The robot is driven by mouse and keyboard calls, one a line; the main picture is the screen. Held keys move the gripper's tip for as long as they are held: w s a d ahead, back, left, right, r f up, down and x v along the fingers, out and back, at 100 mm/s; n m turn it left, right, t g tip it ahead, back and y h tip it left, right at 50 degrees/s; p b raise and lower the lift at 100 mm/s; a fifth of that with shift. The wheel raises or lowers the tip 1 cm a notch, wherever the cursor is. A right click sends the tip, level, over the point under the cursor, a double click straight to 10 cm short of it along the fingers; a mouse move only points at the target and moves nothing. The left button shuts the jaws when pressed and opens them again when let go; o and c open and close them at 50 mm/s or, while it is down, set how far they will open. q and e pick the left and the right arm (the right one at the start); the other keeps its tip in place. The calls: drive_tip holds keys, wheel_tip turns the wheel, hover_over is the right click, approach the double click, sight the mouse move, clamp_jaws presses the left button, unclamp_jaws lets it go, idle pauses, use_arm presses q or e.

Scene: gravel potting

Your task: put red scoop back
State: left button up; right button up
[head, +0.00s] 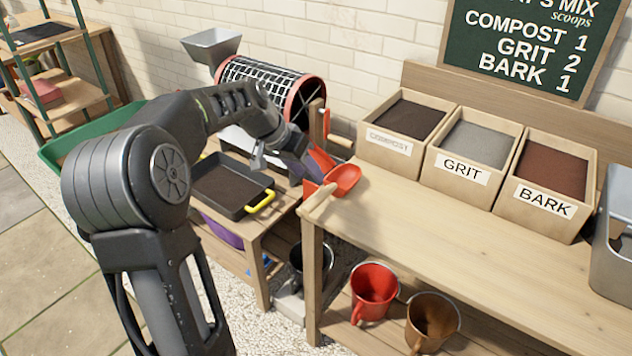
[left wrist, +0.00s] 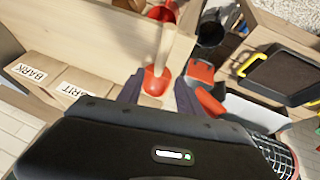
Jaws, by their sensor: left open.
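The red scoop (head: 345,180) lies at the left end of the wooden bench top, its pale wooden handle pointing to the lower left over the bench edge. My left gripper (head: 314,170) is just left of the scoop, fingers slanting down towards it. In the left wrist view the scoop (left wrist: 153,82) shows between the two dark fingertips (left wrist: 158,88), which are spread apart. I cannot tell whether either finger touches it. My right gripper is in neither view.
Bins of compost (head: 408,119), grit (head: 475,142) and bark (head: 552,172) stand along the wall. A red mug (head: 374,287) and a brown mug (head: 433,318) are on the lower shelf. A black tray (head: 226,187) and a mesh drum (head: 268,84) are at the left. The bench front is clear.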

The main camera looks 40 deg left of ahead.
use_arm(q)
drive_tip(key=v, duration=0.2)
drive_tip(key=shift+s+r, duration=0.15)
drive_tip(key=shift+r, duration=0.1)
